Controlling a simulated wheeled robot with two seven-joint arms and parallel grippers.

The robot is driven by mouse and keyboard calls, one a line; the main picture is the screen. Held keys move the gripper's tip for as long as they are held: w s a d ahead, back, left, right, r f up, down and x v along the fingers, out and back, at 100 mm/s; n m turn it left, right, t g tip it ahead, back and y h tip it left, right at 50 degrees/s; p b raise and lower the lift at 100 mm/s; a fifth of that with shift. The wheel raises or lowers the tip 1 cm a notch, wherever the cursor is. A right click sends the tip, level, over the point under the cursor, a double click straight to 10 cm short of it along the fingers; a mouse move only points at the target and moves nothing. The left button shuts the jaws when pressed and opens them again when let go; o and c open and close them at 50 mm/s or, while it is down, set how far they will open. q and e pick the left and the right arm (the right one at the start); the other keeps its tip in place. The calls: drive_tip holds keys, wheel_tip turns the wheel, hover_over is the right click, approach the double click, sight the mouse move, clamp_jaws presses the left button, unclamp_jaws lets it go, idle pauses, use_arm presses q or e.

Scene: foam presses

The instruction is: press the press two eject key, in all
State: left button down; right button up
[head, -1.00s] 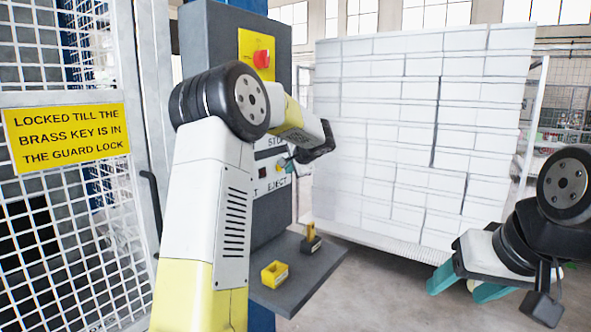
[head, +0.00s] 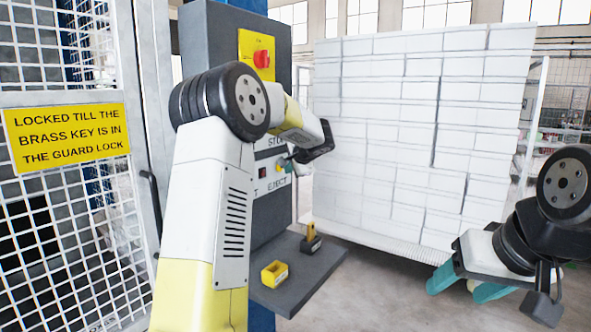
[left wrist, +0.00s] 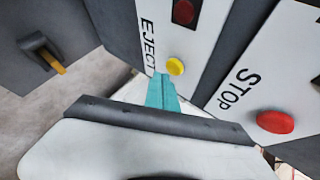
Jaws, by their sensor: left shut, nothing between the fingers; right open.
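The yellow eject key (left wrist: 175,66) stands out from a white label plate marked EJECT in the left wrist view. My left gripper (left wrist: 163,80) is shut and empty, its teal fingertips just beside and below the key; I cannot tell whether they touch it. In the head view my left gripper (head: 287,162) is at the control panel (head: 217,45), partly hidden by my own arm. My right gripper (head: 458,285) is open and empty at the far right, away from the panel. No press number is readable.
A red STOP button (left wrist: 274,122) is close by on another label plate. A red knob on a yellow plate (head: 262,58) sits higher up. A mesh guard (head: 60,230) stands left; white blocks (head: 415,140) are stacked behind.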

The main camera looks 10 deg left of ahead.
use_arm(q)
drive_tip(key=shift+w+a, duration=0.15)
drive_tip(key=shift+a, duration=0.15)
drive_tip(key=shift+w+a, duration=0.15)
drive_tip(key=shift+a, duration=0.3)
idle(0.6)
idle(0.3)
drive_tip(key=shift+s+d, duration=0.35)
drive_tip(key=shift+d, duration=0.6)
drive_tip(key=d, duration=0.1)
drive_tip(key=s+d, duration=0.1)
drive_tip(key=d, duration=0.2)
drive_tip(key=shift+s+d, duration=0.2)
drive_tip(key=shift+s, duration=0.15)
